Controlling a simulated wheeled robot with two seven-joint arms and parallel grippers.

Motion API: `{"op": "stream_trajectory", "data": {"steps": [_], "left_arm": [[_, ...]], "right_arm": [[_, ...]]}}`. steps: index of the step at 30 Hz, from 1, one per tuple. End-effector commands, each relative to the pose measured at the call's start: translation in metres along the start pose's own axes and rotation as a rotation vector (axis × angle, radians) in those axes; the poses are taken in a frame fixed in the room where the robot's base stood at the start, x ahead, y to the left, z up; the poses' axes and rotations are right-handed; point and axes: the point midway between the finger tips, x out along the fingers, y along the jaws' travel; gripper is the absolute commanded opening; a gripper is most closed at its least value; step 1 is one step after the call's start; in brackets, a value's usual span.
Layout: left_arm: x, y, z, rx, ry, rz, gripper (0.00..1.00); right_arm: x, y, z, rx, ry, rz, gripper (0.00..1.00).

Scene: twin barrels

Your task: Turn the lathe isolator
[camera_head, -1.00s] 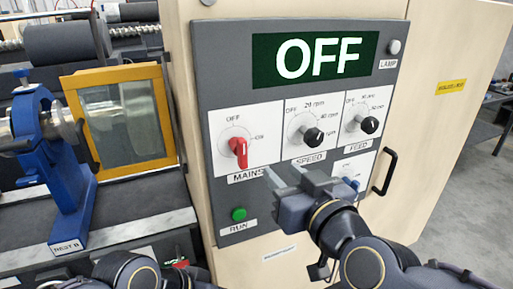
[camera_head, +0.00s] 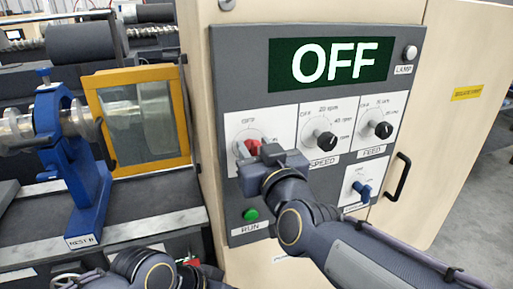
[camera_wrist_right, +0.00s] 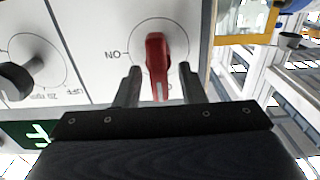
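The red MAINS isolator knob (camera_head: 253,147) is on a white plate on the grey control panel, partly hidden behind my right gripper. In the wrist view the red knob (camera_wrist_right: 155,55) stands between the two fingers, with gaps on both sides. Its white mark is at the lower end there, and ON is printed to the left. My right gripper (camera_wrist_right: 158,70) is open; in the head view it is in front of the knob (camera_head: 258,154). The display (camera_head: 330,62) reads OFF. My left gripper is not in view.
Black SPEED (camera_head: 325,140) and FEED (camera_head: 382,130) knobs are to the right, above a blue switch (camera_head: 362,189). A green RUN button (camera_head: 250,214) is below. A black handle (camera_head: 398,178) stands out at right. The lathe's blue rest (camera_head: 68,150) and yellow-framed guard (camera_head: 140,115) are left.

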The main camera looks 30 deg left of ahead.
Motion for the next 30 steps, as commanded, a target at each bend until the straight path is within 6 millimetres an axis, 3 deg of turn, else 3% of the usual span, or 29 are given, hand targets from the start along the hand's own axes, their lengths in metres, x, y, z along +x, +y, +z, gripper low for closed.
{"op": "stream_trajectory", "data": {"steps": [4, 12, 30], "left_arm": [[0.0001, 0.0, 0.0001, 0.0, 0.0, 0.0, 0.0], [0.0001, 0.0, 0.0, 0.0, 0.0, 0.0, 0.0], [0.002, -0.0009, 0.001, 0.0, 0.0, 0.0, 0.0]], "right_arm": [[-0.0002, 0.0, 0.0001, 0.0, 0.0, 0.0, 0.34], [-0.0004, 0.0, 0.0002, 0.0, 0.0, 0.0, 0.0], [-0.0004, 0.0011, 0.0008, 0.055, -0.001, 0.0, 0.0]]}}
